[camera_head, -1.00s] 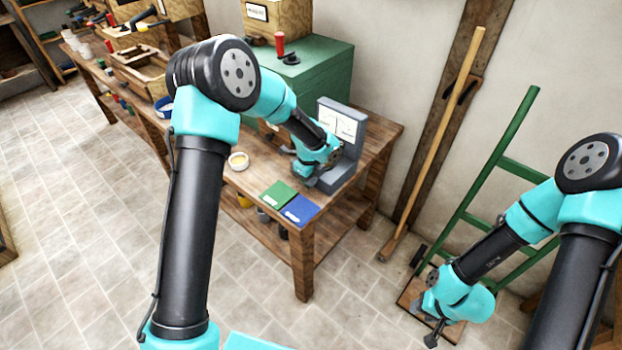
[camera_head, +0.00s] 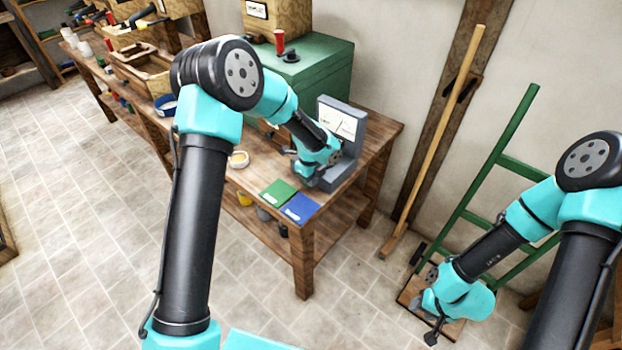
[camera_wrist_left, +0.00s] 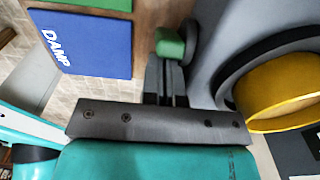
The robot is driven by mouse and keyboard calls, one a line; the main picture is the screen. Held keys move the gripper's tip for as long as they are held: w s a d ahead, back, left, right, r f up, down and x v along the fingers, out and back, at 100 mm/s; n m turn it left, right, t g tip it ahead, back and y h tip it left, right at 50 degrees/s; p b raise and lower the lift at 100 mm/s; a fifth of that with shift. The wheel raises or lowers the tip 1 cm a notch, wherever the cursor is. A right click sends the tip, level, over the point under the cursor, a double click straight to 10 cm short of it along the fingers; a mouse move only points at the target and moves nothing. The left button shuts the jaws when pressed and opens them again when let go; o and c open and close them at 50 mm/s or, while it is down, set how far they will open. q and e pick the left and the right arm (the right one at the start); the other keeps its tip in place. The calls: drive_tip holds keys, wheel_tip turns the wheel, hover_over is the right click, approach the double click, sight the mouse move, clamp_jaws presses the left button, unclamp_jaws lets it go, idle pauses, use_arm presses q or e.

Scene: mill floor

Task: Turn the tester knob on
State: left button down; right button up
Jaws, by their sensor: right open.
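The tester (camera_head: 338,125) is a grey upright unit with a white dial face, standing on the wooden bench. My left gripper (camera_head: 305,178) is low in front of it, and the arm hides much of its lower front. In the left wrist view, a green knob (camera_wrist_left: 170,44) with a dark round base shows at the tips of my left gripper (camera_wrist_left: 167,78). The fingers are close together and appear shut on the knob. My right gripper (camera_head: 434,336) is open and empty, low near the floor at the right.
A green card (camera_head: 277,192) and a blue card marked DAMP (camera_head: 299,208) lie at the bench's front edge. A yellow round part (camera_wrist_left: 285,92) in a dark ring is right of my left fingers. A green box (camera_head: 325,60) stands behind. A green ladder (camera_head: 480,190) leans at right.

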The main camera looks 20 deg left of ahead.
use_arm(q)
drive_tip(key=shift+s+f, duration=0.35)
drive_tip(key=shift+f, duration=0.4)
drive_tip(key=shift+s+f, duration=0.1)
drive_tip(key=shift+f, duration=0.05)
idle(0.3)
drive_tip(key=shift+w+d+r, duration=0.1)
drive_tip(key=shift+w+r, duration=0.15)
drive_tip(key=shift+r, duration=0.75)
